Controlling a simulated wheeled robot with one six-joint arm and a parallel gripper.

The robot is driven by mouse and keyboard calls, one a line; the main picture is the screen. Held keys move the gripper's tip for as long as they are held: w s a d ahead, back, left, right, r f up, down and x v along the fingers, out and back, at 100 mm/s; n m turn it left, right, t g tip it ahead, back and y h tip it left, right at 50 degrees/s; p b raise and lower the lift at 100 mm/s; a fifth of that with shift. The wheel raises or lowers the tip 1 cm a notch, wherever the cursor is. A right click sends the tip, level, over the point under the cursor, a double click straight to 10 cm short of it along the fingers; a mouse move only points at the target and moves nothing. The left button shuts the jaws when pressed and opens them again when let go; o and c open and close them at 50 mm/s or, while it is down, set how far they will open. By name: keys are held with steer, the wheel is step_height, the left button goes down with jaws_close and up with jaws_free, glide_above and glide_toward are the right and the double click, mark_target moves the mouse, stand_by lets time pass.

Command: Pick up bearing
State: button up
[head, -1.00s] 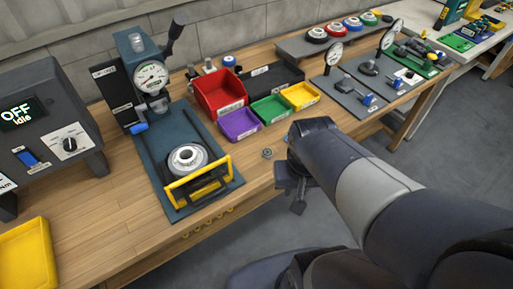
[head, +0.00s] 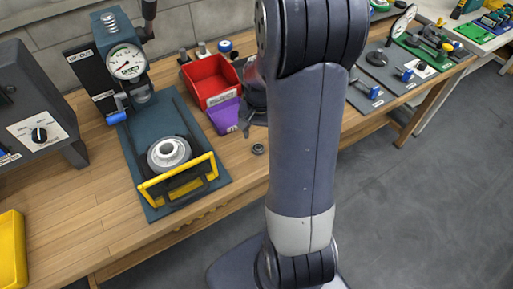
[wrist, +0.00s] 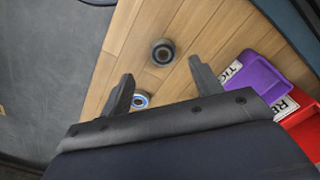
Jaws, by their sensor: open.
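A small dark ring-shaped part (head: 258,149), which looks like a bearing, lies flat on the wooden bench near its front edge. In the wrist view the dark ring (wrist: 162,52) is just beyond and between my fingertips. A second small ring with a blue band (wrist: 140,100) lies close by, between my fingers in the picture; the arm hides it in the head view. I cannot tell for sure which ring is the bearing. My gripper (wrist: 161,74) is open and empty above the bench, pointing down. In the head view it is mostly hidden behind my arm.
A purple bin (head: 224,117) and a red bin (head: 208,82) stand beside the gripper. A press on a dark plate (head: 158,114) holds a round housing (head: 168,153) behind a yellow guard (head: 180,181). A yellow tray (head: 11,250) is far left.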

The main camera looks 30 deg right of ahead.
mark_target(258, 147)
steer(key=shift+w+a+f, duration=0.1)
steer(key=shift+w+f, duration=0.05)
steer(key=shift+f, duration=1.4)
steer(key=shift+w+f, duration=0.1)
steer(key=shift+f, duration=1.4)
steer(key=shift+c, duration=0.3)
steer(key=c, duration=1)
steer(key=shift+c, duration=0.2)
steer(key=shift+r, duration=0.15)
